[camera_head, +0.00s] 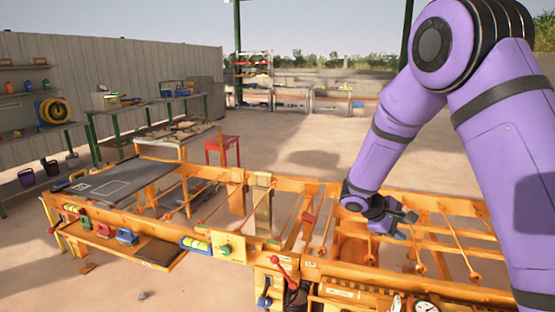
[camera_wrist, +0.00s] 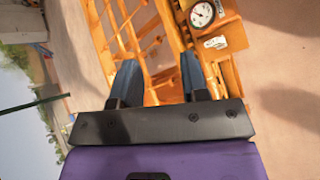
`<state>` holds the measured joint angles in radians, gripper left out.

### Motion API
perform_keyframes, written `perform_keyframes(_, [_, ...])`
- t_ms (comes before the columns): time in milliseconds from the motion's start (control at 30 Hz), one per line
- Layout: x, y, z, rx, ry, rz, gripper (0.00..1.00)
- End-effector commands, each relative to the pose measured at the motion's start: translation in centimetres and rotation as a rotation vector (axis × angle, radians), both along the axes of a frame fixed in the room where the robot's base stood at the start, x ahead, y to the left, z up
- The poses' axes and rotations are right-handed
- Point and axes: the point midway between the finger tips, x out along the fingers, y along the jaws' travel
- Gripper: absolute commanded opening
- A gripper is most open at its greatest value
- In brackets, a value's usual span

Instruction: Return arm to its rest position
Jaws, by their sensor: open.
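My purple arm comes in from the right in the head view. My gripper (camera_head: 400,226) is over the right half of the orange block press (camera_head: 285,186). In the wrist view, my gripper's two dark blue fingers (camera_wrist: 162,82) are apart with nothing between them. Behind them the orange frame of the press shows out of focus range, with a round gauge (camera_wrist: 201,14) at the top right. I cannot tell how high the fingers are above the frame.
A dark flat plate (camera_head: 118,182) lies on the press's left end. A red lever (camera_head: 277,262) stands at its front. A red stool (camera_head: 222,150) and workbenches (camera_head: 140,104) are behind it. Open concrete floor (camera_head: 300,135) lies beyond the press.

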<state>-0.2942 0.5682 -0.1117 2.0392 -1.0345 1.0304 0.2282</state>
Motion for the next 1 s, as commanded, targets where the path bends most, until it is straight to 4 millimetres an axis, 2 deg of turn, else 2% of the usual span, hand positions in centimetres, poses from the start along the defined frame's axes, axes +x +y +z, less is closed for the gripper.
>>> perform_keyframes(33, [-0.8, -0.2, 1.7, 0.032, -0.025, -0.029, 0.41])
perform_keyframes(100, [-2.0, -0.5, 3.7, 0.075, -0.051, -0.067, 0.41])
perform_keyframes(500, [-10.1, -1.1, 13.0, 0.336, -0.214, -0.26, 0.41])
perform_keyframes(800, [-16.9, -0.8, 18.1, 0.537, -0.346, -0.366, 0.41])
perform_keyframes(1000, [-21.5, -0.1, 20.6, 0.672, -0.437, -0.42, 0.41])
